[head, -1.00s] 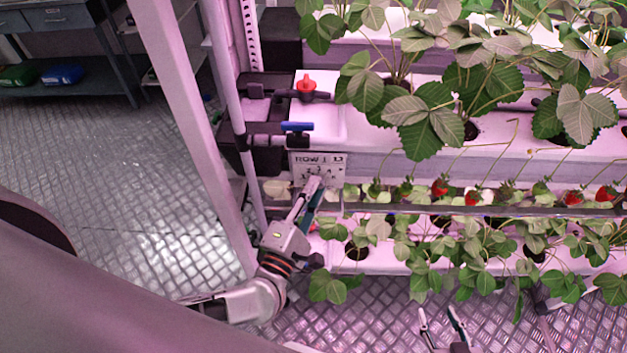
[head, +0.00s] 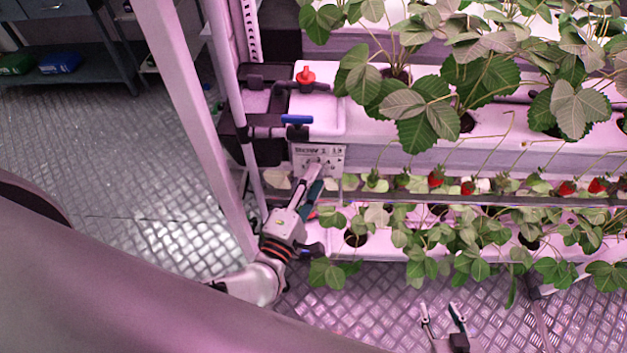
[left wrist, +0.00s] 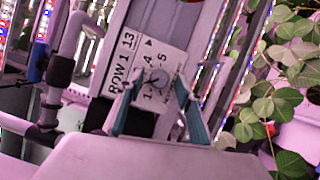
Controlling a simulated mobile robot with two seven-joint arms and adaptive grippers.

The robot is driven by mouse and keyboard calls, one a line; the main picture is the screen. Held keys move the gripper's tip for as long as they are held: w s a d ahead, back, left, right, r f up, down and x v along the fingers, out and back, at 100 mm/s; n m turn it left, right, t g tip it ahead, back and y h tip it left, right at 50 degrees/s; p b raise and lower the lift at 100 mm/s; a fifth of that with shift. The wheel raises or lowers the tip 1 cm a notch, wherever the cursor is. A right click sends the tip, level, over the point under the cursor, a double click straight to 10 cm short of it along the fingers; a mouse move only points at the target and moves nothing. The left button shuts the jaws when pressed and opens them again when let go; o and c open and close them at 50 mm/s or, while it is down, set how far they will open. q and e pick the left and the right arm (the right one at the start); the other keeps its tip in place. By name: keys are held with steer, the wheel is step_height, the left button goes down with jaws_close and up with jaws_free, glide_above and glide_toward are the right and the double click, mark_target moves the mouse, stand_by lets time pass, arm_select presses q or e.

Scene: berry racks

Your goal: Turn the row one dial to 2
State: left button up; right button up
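The row one dial is a small round grey knob (left wrist: 158,79) on a white panel marked ROW 1 (left wrist: 128,62), which appears tilted in the left wrist view. The panel also shows in the head view (head: 334,153), on the rack's end below the blue-handled valve. My left gripper (head: 314,172) is at the panel's lower part. In the left wrist view, its two teal-padded fingers (left wrist: 158,82) are apart, with the knob between their tips. I cannot tell whether they touch it, or where its pointer stands. My right gripper (head: 442,308) is open and empty, low in the head view.
A red-handled valve (head: 305,76) and a blue-handled valve (head: 297,119) are above the panel. Strawberry plants (head: 428,110) with hanging berries fill the rack to the right. A pale post (head: 193,120) stands left of the panel. Open metal floor (head: 110,160) lies further left.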

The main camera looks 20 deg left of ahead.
arm_select(q)
steer(key=s+a, duration=0.1)
steer(key=s, duration=1.1)
steer(key=shift+a+f, duration=0.15)
steer(key=shift+f, duration=0.2)
steer(key=shift+w, duration=0.1)
steer(key=w+d+f+m+g+h, duration=0.25)
steer(key=d+m+h, duration=0.3)
steer(key=m, duration=0.95)
steer(key=s+a+f+m+g+y, duration=0.2)
steer(key=a+f, duration=0.3)
steer(key=f, duration=0.3)
steer(key=s+a+f+m+g+y, duration=0.3)
steer(key=a+f+m, duration=0.2)
steer(key=f, duration=0.3)
steer(key=shift+a+f+m+g, duration=0.25)
steer(key=shift+a+m+g, duration=0.1)
steer(key=shift+a, duration=0.35)
